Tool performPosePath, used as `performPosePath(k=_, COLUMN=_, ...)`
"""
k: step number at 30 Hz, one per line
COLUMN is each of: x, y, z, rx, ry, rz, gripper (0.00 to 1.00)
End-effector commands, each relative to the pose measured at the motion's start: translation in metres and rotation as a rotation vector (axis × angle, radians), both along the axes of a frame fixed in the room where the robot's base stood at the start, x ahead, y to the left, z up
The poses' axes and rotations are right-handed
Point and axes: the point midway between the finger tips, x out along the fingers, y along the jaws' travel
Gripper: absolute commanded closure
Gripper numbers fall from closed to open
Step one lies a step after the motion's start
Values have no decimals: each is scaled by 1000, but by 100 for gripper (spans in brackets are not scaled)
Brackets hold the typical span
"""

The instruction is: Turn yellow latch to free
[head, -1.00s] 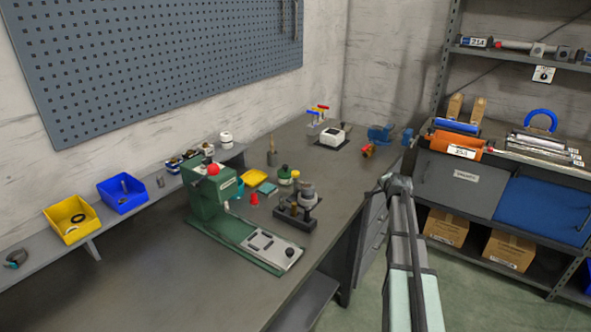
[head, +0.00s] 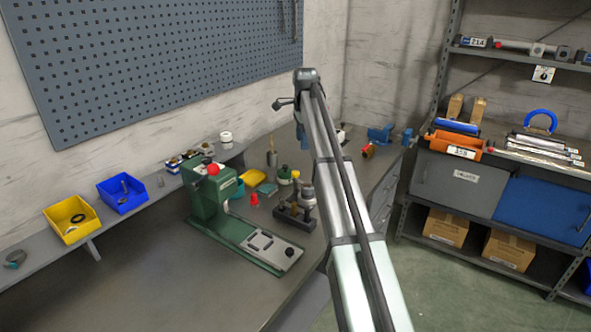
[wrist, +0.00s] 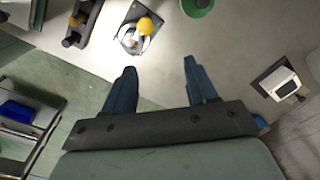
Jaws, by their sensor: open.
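I cannot tell for sure which yellow part is the latch. A round yellow knob (wrist: 146,25) sits on a small grey fixture with a dark plate, at the top of the wrist view, beyond my fingertips. A small yellow top also shows among the bench fixtures in the head view (head: 296,175). My gripper (wrist: 159,63) is open and empty, its two blue fingers apart and touching nothing. In the head view my gripper (head: 304,142) hangs above the back of the bench, mostly hidden by my arm.
A green press (head: 210,195) with a red knob stands left of a dark fixture block (head: 295,217). A white device (wrist: 278,82) is right of my fingers. The front bench (head: 150,270) is clear.

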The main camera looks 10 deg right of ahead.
Motion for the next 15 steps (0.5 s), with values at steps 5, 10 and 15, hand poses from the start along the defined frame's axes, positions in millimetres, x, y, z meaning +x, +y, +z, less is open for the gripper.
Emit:
performPosePath(k=5, x=-8, y=25, z=23, rx=-8, ry=70, rz=-27, gripper=43)
performPosePath(k=10, x=-11, y=27, z=15, rx=-9, ry=83, rz=-32, gripper=43)
performPosePath(k=15, x=-12, y=27, z=-11, rx=-9, ry=83, rz=-31, gripper=43)
